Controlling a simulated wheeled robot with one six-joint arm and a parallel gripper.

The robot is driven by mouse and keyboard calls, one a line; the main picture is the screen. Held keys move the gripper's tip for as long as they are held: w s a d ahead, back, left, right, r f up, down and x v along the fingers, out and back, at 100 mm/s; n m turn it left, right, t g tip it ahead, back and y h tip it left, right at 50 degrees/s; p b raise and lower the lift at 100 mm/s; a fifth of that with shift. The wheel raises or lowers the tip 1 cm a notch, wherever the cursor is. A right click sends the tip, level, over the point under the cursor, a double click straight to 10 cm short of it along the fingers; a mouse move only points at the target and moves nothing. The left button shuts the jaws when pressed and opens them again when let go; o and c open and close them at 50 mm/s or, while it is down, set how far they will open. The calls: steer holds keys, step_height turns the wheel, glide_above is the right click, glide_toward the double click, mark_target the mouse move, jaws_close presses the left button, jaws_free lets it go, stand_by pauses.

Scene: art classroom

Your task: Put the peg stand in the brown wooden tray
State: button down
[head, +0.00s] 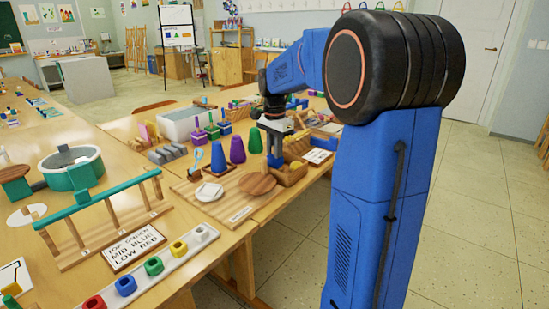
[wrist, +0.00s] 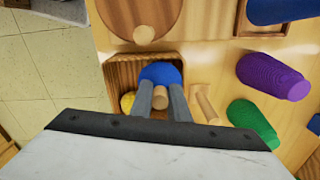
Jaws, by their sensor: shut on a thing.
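My gripper (wrist: 160,104) is shut on the wooden peg of the peg stand, which has a rounded blue part (wrist: 159,72) beyond the fingertips. The brown wooden tray (wrist: 119,73) lies under it in the wrist view, and the blue part appears within the tray's outline. I cannot tell whether the stand touches the tray floor. A yellow thing (wrist: 127,102) is in the tray beside the fingers. In the head view the tray (head: 291,179) is at the table's right edge, with my gripper (head: 275,163) at its left side; the stand is hard to make out there.
Blue (head: 218,160), purple (head: 237,150) and green (head: 255,142) cones stand left of and behind the tray. A round brown wooden disc (head: 257,184) and a white dish (head: 209,192) lie in front. A lettered card (head: 317,156) lies to its right. Open floor lies beyond the table edge.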

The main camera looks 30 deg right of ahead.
steer(key=shift+f, duration=0.65)
stand_by(0.6)
steer(key=c, duration=1.6)
jaws_free()
step_height(320, 180, up, 17)
steer(key=shift+r, duration=0.2)
steer(key=s+a+f+n+t, duration=0.1)
steer(key=s+a+f+n, duration=0.35)
steer(key=s, duration=0.35)
steer(key=s+a+f+n+t, duration=0.1)
steer(key=s+a+f+n, duration=0.25)
steer(key=s+a, duration=0.35)
steer(key=s+a+f+n+t, duration=0.1)
steer(key=s+f+n, duration=0.1)
steer(key=s+f, duration=0.2)
steer(key=s+a+f+n+t, duration=0.1)
steer(key=s+a+f+n, duration=0.1)
steer(key=s, duration=0.4)
steer(key=s+a+f+n, duration=0.1)
steer(key=s+f+n, duration=0.3)
steer(key=f, duration=0.3)
steer(key=shift+s+a+f+t, duration=0.15)
steer(key=shift+s+t, duration=0.25)
steer(key=shift+s, duration=0.2)
